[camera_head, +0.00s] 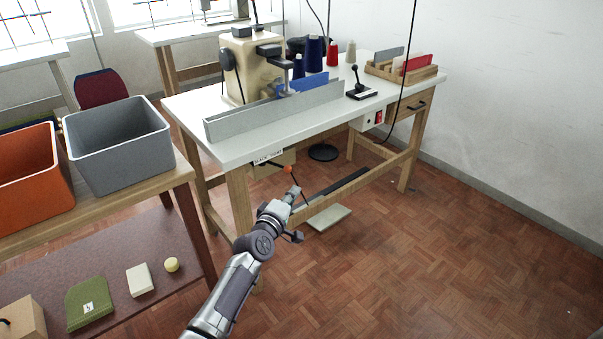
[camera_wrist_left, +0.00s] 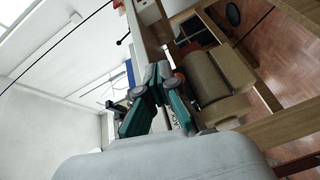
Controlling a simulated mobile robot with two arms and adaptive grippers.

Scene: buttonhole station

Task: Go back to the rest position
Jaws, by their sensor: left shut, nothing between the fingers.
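My left gripper (camera_head: 294,191) is in front of the sewing table, below the tabletop's front edge, over the floor. It is shut with nothing in it. In the left wrist view its teal-padded fingers (camera_wrist_left: 157,76) are close together. A thin lever with an orange knob (camera_head: 288,169) hangs under the table just beyond the fingertips; I cannot tell whether they touch. My right gripper is not in view.
The white-topped table (camera_head: 240,150) carries a beige machine (camera_head: 254,60) and a grey rail (camera_head: 275,110). A pedal plate (camera_head: 329,217) lies on the floor. Grey (camera_head: 117,150) and orange (camera_head: 30,180) bins stand on the left bench. Floor at the right is clear.

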